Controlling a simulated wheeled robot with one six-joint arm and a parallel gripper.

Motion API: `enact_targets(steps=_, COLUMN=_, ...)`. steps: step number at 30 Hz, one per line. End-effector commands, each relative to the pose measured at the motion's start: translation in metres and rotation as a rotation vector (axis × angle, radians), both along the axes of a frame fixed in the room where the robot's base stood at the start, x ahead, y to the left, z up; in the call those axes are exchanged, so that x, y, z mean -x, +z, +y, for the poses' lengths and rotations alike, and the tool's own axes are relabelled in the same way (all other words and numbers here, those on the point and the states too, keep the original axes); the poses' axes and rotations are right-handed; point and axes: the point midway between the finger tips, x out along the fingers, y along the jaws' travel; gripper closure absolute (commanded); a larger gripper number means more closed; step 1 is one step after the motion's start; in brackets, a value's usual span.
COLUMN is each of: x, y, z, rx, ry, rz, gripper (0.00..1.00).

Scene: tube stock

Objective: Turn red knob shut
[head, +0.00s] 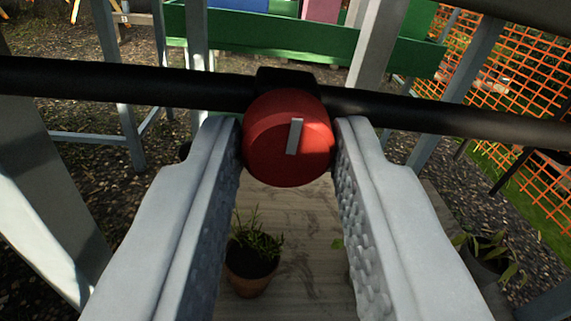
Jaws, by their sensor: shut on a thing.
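The red knob (270,152) is round, with a pale grey marker bar (295,136) on its face, a little right of its middle. The bar stands nearly upright, its top leaning slightly to the right. The knob sits in front of a black fitting (287,77) on a black pipe (130,82) that runs across the view. My gripper (289,140) is shut on the knob, one finger at its left side and one at its right. The fingertips hide the knob's side edges.
Below the pipe is a grey wooden surface (300,235) with a potted plant (250,270) between my fingers. Another potted plant (487,255) is at the lower right. Grey posts (375,45), a green trough (330,45) and orange mesh fencing (530,90) stand behind.

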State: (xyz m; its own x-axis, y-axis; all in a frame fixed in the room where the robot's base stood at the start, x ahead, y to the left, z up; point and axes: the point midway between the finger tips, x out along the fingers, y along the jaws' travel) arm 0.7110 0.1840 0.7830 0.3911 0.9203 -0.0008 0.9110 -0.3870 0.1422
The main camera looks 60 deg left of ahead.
Motion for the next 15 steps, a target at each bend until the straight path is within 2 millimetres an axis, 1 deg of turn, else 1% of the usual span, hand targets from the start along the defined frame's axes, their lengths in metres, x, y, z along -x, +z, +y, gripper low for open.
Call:
enact_targets(steps=1, x=0.0006, y=-0.0024, z=-0.0004, rx=0.005, ry=0.000, rz=-0.003, gripper=0.96)
enact_targets(steps=15, x=0.0004, y=-0.0020, z=-0.0004, rx=0.011, ry=0.000, rz=-0.024, gripper=0.96)
